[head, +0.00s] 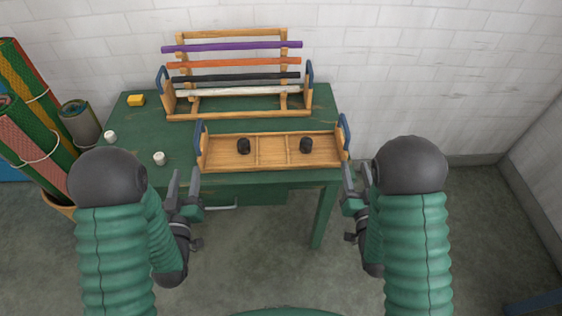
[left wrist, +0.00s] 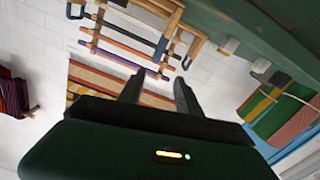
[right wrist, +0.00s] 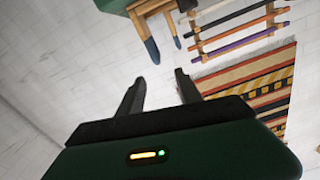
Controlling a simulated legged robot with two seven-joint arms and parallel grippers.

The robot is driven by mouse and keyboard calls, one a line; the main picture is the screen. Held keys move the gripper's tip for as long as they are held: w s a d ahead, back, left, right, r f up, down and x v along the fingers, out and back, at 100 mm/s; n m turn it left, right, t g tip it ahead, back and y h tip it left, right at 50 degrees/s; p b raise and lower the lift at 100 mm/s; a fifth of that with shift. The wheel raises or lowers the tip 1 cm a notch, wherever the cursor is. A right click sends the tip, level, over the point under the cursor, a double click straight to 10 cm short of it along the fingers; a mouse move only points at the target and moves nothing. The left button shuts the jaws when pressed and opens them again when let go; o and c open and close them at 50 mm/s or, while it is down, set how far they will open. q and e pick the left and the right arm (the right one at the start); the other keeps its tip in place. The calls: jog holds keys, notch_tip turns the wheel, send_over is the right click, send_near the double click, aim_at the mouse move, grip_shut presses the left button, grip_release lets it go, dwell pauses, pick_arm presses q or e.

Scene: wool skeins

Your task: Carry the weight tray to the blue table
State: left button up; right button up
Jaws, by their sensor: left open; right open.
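The weight tray (head: 257,152) is a shallow wooden tray with a blue handle at each end. My right gripper (head: 357,175) is open and empty, just in front of the right handle (head: 345,135). Blue handles also show in the right wrist view (right wrist: 152,50). I cannot clearly identify the blue table.
A wooden rack (head: 238,116) with coloured rods stands behind the tray on the green table (head: 135,118). A yellow block (head: 136,100) and two white pieces (head: 159,158) lie to the left. Rolled rugs (head: 38,110) stand at the left. A blue edge (head: 535,302) shows at bottom right.

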pick_arm(q)
send_near(199, 123)
pick_arm(e)
send_near(343, 118)
pick_arm(q)
jog(key=w, duration=0.6)
jog(key=shift+w+f, duration=0.4)
pick_arm(e)
jog(key=w, duration=0.4)
jog(key=w+f, duration=0.1)
jog(key=w, duration=0.1)
jog(key=shift+w+d+f, duration=0.1)
jog(key=shift+w+d, duration=0.15)
jog(key=shift+d, duration=0.05)
pick_arm(q)
jog(key=shift+w+a, duration=0.15)
jog(key=shift+w, duration=0.35)
pick_arm(e)
jog(key=shift+w+a, duration=0.2)
jog(key=shift+w, duration=0.3)
pick_arm(q)
jog(key=shift+a, duration=0.15)
pick_arm(e)
jog(key=shift+a, duration=0.1)
